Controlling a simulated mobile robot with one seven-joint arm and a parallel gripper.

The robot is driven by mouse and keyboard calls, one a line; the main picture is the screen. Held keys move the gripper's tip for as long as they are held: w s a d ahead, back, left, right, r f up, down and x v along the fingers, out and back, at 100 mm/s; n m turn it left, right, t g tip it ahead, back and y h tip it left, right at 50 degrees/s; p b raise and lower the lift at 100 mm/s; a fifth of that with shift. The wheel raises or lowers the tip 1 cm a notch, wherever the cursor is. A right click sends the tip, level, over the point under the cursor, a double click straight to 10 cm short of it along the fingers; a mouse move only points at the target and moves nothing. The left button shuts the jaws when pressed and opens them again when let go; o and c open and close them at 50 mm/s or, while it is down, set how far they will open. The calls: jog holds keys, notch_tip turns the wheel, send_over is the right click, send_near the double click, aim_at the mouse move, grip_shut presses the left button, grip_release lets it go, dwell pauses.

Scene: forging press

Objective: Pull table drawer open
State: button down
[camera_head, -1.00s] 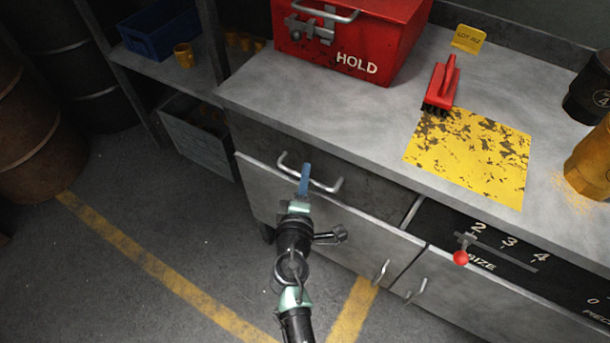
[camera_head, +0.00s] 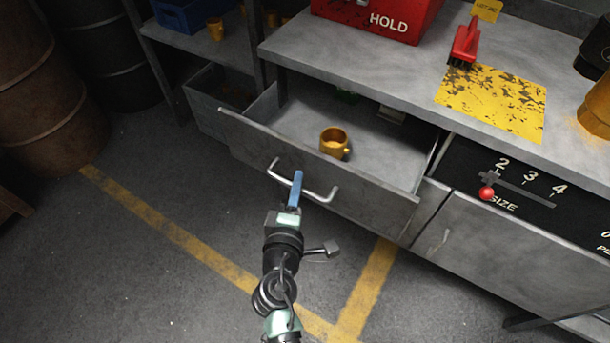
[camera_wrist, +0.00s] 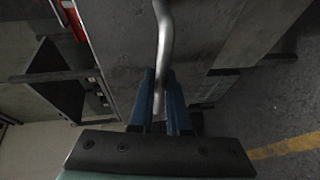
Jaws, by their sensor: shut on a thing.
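The table drawer (camera_head: 385,190) is pulled well out from under the grey worktop, and its inside shows. A yellow cup-like part (camera_head: 334,142) sits on the drawer floor. Further back lie a dark green item (camera_head: 348,97) and a small pale item (camera_head: 391,114), both partly hidden by the worktop. My gripper (camera_head: 296,190) is at the drawer's metal handle (camera_head: 322,196). In the wrist view, the blue fingers (camera_wrist: 160,95) are on either side of the handle bar (camera_wrist: 164,40), shut on it.
On the worktop (camera_head: 330,50) are a red HOLD box (camera_head: 400,22), a red brush (camera_head: 464,45) and a yellow worn patch (camera_head: 492,100). A size panel with a red knob (camera_head: 487,193) is to the right. A shelf with an open bin (camera_head: 205,100) stands left. Floor in front is clear.

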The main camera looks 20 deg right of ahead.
jog(key=s+a+b, duration=0.1)
jog(key=s+a, duration=0.3)
jog(key=a, duration=0.1)
jog(key=shift+a, duration=0.1)
dwell(0.3)
jog(key=c, duration=0.9)
grip_release()
jog(key=shift+s, duration=0.1)
jog(key=v, duration=1.3)
jog(key=shift+b, duration=0.3)
